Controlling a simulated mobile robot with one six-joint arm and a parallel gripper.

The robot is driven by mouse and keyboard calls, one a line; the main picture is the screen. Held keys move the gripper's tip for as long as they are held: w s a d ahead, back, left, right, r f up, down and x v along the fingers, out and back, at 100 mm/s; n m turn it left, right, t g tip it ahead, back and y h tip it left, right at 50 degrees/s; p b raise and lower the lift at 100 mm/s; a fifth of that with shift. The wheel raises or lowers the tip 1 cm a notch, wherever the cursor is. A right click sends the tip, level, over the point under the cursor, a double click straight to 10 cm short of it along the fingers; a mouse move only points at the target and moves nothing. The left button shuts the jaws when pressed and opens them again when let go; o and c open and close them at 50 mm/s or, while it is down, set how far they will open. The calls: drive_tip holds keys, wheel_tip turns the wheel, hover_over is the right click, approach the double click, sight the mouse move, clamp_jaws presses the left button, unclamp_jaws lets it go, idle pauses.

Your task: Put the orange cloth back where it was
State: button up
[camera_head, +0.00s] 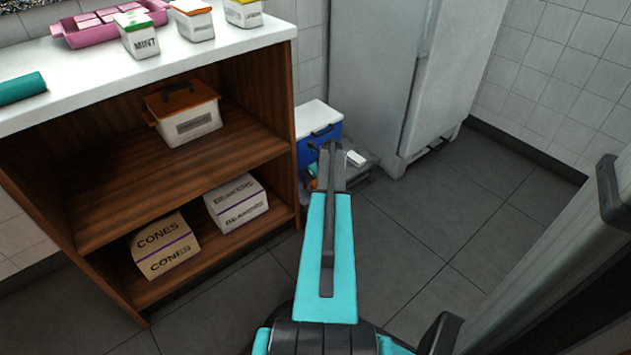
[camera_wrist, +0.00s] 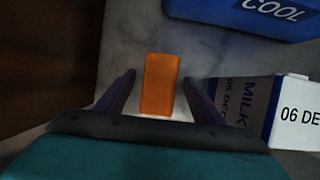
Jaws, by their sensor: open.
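The orange cloth (camera_wrist: 160,84) shows in the wrist view as a small folded rectangle on a pale grey, mottled surface. My gripper (camera_wrist: 159,77) is open, with one finger on each side of the cloth and a visible gap on both sides. I cannot tell how high the fingertips are above the surface. In the head view my arm reaches down towards the blue cool box (camera_head: 318,145), and the fingers and cloth cannot be made out clearly there.
The cool box, lettered "COOL" (camera_wrist: 245,15), is beyond the cloth. The wooden shelf unit (camera_head: 297,165) is on the left, a white fridge (camera_head: 385,70) behind on the right. Floor (camera_head: 430,230) is clear to the right.

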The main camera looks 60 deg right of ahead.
drive_tip(key=p+v, duration=0.4)
drive_tip(key=v, duration=0.8)
idle(0.7)
